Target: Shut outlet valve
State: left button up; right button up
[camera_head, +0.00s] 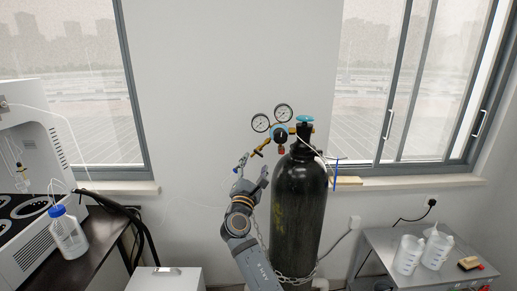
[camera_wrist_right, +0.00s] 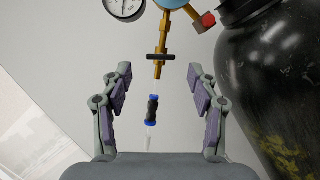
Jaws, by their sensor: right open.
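The gas regulator (camera_head: 280,132) sits on top of the black cylinder (camera_head: 298,210). A brass outlet stem (camera_head: 263,146) slants from it toward the lower left. In the right wrist view the stem carries a black crossbar (camera_wrist_right: 156,57), which looks like the outlet valve. Beyond its end is a black piece with blue ends (camera_wrist_right: 152,108), apart from the stem in that view. My right gripper (camera_head: 253,169) is open, below the stem and left of the cylinder. In the right wrist view the open fingers (camera_wrist_right: 152,78) stand either side of the blue-ended piece, touching nothing visible. My left gripper is not in view.
Two round gauges (camera_head: 272,117) and a blue knob (camera_head: 305,118) are above. A chain (camera_head: 293,279) wraps the cylinder low down. A white instrument (camera_head: 28,185) and a blue-capped bottle (camera_head: 68,232) stand left. A side table (camera_head: 385,245) holds white bottles at right. The wall behind is clear.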

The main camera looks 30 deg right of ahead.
aim_at(259, 151)
jog(key=p+x, duration=0.1)
jog(key=x, duration=0.5)
jog(key=shift+w+d+p, duration=0.25)
jog(key=shift+d+p, duration=0.05)
jog(key=c, duration=1.2)
jog(key=shift+f+m+g+b, duration=0.1)
jog(key=shift+m+g+b, duration=0.2)
jog(key=shift+m+b, duration=0.3)
jog(key=shift+m, duration=0.5)
jog(key=o, duration=1.2)
